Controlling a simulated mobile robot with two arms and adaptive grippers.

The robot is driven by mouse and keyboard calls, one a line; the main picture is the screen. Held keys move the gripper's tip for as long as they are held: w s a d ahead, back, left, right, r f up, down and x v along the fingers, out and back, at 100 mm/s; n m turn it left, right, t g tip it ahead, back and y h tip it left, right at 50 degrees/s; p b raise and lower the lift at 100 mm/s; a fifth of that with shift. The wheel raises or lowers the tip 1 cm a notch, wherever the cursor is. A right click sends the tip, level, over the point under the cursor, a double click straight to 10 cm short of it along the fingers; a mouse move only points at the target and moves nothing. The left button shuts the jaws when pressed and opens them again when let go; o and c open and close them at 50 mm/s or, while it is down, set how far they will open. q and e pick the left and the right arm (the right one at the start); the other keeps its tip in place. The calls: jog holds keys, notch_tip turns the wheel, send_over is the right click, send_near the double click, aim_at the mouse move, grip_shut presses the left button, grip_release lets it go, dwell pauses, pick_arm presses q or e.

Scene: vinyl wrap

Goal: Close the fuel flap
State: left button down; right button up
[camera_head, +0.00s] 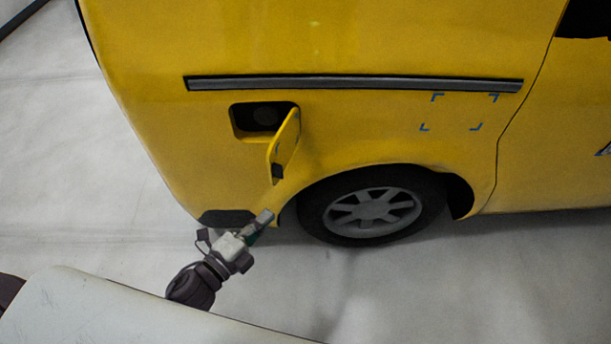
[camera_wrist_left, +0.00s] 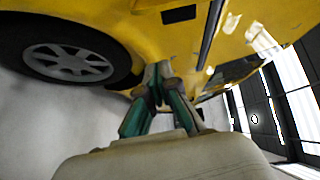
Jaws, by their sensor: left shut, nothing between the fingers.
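The yellow fuel flap (camera_head: 284,146) stands open in the head view, swung out from the right side of its recess. The fuel recess (camera_head: 262,117) is dark inside, with a round cap barely visible. My left gripper (camera_head: 265,218) is below the flap, near the lower edge of the van body, apart from the flap. Its fingers are shut and empty. In the left wrist view the gripper (camera_wrist_left: 159,72) points towards the yellow bodywork, with its fingers together. The recess also shows there as a dark opening (camera_wrist_left: 179,14). My right gripper is in neither view.
The yellow van (camera_head: 370,40) fills the back of the head view. Its rear wheel (camera_head: 362,213) is to the right of my left gripper. A grey trim strip (camera_head: 350,84) runs above the recess. Blue corner marks (camera_head: 458,112) are on the panel. The pale floor (camera_head: 110,200) is clear at left.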

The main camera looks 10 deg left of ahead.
pick_arm(q)
jog(key=w+d+r+m+h+p, duration=0.1)
jog(key=w+d+r+p, duration=0.1)
jog(key=w, duration=0.7)
jog(key=shift+w+r+p, duration=0.25)
jog(key=shift+r+p, duration=0.3)
jog(key=shift+p, duration=0.25)
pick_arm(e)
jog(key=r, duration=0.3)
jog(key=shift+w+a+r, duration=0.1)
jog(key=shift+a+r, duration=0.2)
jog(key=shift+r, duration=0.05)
pick_arm(q)
jog(key=shift+a+m, duration=0.15)
jog(key=shift+m, duration=0.15)
